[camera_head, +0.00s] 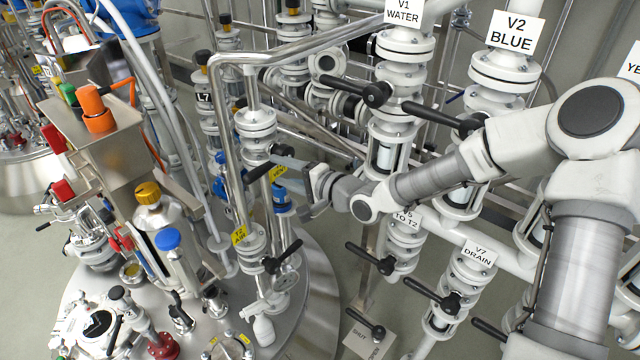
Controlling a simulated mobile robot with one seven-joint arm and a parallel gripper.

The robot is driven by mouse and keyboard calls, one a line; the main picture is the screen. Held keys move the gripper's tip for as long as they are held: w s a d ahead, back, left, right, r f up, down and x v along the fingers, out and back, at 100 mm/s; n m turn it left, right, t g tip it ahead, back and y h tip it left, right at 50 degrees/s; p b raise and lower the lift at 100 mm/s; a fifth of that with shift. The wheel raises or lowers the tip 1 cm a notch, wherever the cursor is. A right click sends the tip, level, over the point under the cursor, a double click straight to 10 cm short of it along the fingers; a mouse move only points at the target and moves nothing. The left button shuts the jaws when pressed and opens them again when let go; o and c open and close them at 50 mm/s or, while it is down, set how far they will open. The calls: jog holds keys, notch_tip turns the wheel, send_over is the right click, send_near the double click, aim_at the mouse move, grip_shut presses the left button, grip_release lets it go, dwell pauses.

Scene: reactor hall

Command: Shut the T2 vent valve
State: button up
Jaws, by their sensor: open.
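My gripper (287,184) reaches in from the right, its jaws open and empty. It is at the vertical steel pipe stack above the tank lid. A yellow tag (278,172), partly covered and too small to read surely, hangs by the upper finger. A black lever handle (258,172), which may be the T2 vent valve's, lies slanted close to the left of the fingertips. The valve body behind it is largely hidden by my gripper. I cannot tell whether the fingers touch the handle. A blue fitting (280,197) shows just below the tag.
Below stands another valve with a black lever (283,257) and a yellow tag (240,233). A bent steel pipe (290,52) passes overhead. Labelled V1 WATER (403,12), V2 BLUE (512,34) and V7 DRAIN (478,255) lines with protruding levers crowd the right. The tank lid (315,300) is below.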

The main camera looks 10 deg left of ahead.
jog(key=v, duration=1.2)
jog(key=shift+p, duration=0.35)
jog(key=shift+w, duration=0.1)
